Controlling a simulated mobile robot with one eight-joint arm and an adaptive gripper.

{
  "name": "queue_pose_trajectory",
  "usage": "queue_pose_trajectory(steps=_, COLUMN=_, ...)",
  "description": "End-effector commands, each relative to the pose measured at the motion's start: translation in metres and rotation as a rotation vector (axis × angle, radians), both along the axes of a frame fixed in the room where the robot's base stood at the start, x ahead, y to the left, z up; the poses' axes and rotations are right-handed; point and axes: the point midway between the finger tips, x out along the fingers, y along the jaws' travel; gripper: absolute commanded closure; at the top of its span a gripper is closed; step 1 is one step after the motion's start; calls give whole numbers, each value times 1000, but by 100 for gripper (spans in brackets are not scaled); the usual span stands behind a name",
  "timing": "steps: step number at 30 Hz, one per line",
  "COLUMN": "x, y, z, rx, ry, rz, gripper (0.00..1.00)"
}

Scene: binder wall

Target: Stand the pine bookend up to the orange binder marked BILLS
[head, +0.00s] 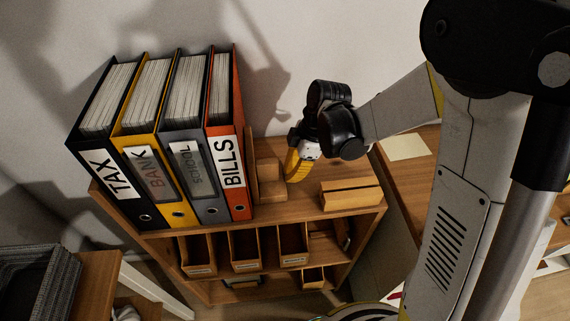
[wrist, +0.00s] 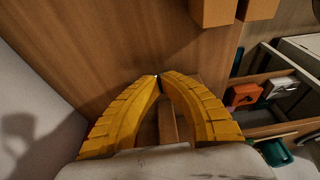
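The orange binder marked BILLS (head: 229,150) stands upright at the right end of the binder row. The pine bookend (head: 270,178) stands upright just right of it, its tall panel close along the binder's side; I cannot tell whether they touch. My gripper (head: 292,178) is low over the shelf top, right beside the bookend. In the wrist view, the yellow fingers of my gripper (wrist: 159,78) have their tips together with nothing visible gripped. Part of the pine bookend (wrist: 168,124) shows through the gap between the fingers; the rest is hidden by them.
The TAX (head: 109,180), BANK (head: 150,172) and SCHOOL (head: 190,165) binders stand left of BILLS. A slotted wooden block (head: 350,195) sits right of my gripper on the shelf top (head: 300,208). The wall is behind. A desk with a paper note (head: 404,147) is at right.

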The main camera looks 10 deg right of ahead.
Motion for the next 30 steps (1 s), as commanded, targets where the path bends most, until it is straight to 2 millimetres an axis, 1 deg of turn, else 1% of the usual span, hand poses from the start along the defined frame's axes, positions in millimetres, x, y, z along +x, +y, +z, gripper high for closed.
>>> queue_pose_trajectory(steps=21, x=1, y=-46, z=0, rx=0, ry=1, rz=-2, gripper=100)
queue_pose_trajectory(steps=30, x=1, y=-49, z=0, rx=0, ry=0, rz=-1, gripper=100)
